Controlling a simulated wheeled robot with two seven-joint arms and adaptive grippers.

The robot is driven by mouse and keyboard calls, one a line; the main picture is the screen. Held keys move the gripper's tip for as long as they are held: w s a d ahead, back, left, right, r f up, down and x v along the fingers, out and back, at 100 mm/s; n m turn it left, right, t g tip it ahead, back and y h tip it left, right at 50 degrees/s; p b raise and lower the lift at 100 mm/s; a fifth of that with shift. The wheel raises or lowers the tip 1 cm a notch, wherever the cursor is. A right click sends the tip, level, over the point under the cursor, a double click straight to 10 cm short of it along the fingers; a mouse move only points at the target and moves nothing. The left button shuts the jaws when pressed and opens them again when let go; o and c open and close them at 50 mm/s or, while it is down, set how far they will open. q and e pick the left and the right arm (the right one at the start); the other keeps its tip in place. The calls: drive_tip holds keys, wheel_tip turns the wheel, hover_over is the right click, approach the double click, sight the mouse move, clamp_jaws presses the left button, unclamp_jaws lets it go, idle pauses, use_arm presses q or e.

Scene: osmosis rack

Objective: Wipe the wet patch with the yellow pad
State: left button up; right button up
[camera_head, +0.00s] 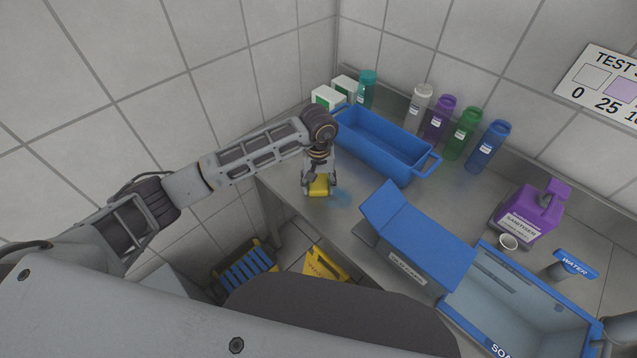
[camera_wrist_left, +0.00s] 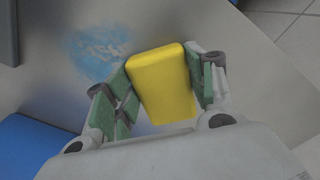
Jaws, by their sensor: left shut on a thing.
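The yellow pad (camera_head: 319,186) is at the left end of the steel counter in the head view. My left gripper (camera_head: 318,180) is shut on it from above. In the left wrist view, the yellow pad (camera_wrist_left: 161,84) sits between the green-lined fingers of the gripper (camera_wrist_left: 163,88). The wet patch (camera_head: 342,197) is a faint blue smear on the counter, just right of the pad. In the left wrist view the wet patch (camera_wrist_left: 98,50) lies to the upper left of the pad, apart from it. Whether the pad touches the counter is hard to tell. My right gripper is not in view.
A blue tub (camera_head: 381,146) stands behind the patch. Several bottles (camera_head: 464,132) line the wall. A purple sanitiser jug (camera_head: 530,212) stands at right. The counter around the patch is clear.

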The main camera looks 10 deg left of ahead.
sight(327, 192)
use_arm(q)
drive_tip(key=shift+s+d, duration=0.1)
drive_tip(key=shift+d, duration=0.1)
drive_tip(key=shift+s+d+r+b, duration=0.1)
drive_tip(key=shift+s+d+b, duration=0.15)
drive_tip(key=shift+s+d, duration=0.35)
drive_tip(key=shift+s+d+b, duration=0.2)
drive_tip(key=shift+s+d, duration=0.1)
drive_tip(key=shift+d, duration=0.45)
drive_tip(key=shift+s+d+f+b, duration=0.15)
drive_tip(key=shift+s+d+b, duration=0.2)
drive_tip(key=shift+s+d, duration=0.3)
drive_tip(key=shift+s+d+f+b, duration=0.1)
drive_tip(key=shift+s+d+b, duration=0.3)
drive_tip(key=shift+d, duration=0.45)
drive_tip(key=shift+s, duration=0.1)
drive_tip(key=shift+s+d+r+b, duration=0.1)
drive_tip(key=shift+s+d+b, duration=0.35)
drive_tip(key=shift+d, duration=0.3)
drive_tip(key=shift+s+d+b, duration=0.2)
drive_tip(key=shift+s+d, duration=0.3)
drive_tip(key=shift+d, duration=0.25)
drive_tip(key=shift+d, duration=0.1)
